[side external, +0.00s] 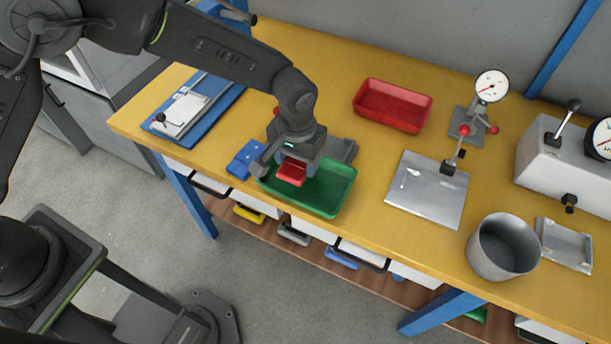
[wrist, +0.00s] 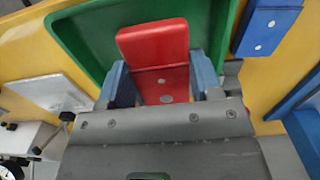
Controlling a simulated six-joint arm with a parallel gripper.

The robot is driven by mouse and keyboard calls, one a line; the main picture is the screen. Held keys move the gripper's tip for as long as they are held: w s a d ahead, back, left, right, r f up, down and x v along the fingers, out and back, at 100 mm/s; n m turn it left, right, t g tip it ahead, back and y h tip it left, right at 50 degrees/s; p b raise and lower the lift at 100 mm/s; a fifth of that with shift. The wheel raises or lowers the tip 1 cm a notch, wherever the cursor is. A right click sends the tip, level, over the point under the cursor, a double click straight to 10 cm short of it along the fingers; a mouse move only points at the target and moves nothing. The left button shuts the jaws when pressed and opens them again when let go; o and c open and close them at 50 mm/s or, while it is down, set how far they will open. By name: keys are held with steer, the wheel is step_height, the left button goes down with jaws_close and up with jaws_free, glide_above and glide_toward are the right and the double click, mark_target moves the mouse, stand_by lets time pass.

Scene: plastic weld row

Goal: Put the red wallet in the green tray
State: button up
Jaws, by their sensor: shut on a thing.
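The red wallet (side external: 291,173) is held between the fingers of my gripper (side external: 294,166). In the wrist view the wallet (wrist: 157,55) stands out between the two blue fingertips of my gripper (wrist: 165,85). The green tray (side external: 330,192) lies on the yellow bench, and the wallet is over its left part in the side view. The tray (wrist: 85,45) shows behind the wallet in the wrist view. I cannot tell whether the wallet touches the tray floor. My gripper hides part of the tray's left side and back.
A blue wallet-like item (side external: 245,159) lies just left of the tray. A red tray (side external: 392,106) stands behind to the right. A metal plate fixture (side external: 427,190), a dial gauge stand (side external: 475,122) and a metal cup (side external: 503,247) are further right. A blue-based fixture (side external: 192,108) is at the left.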

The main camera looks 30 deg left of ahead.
mark_target(305, 186)
steer(key=shift+s+d+f, duration=0.1)
steer(key=shift+d+f, duration=0.6)
steer(key=shift+d, duration=0.25)
steer(key=shift+f, duration=1.85)
steer(key=shift+f, duration=0.15)
steer(key=o, duration=1)
step_height(305, 186, up, 12)
steer(key=shift+f, duration=0.25)
steer(key=shift+r, duration=0.4)
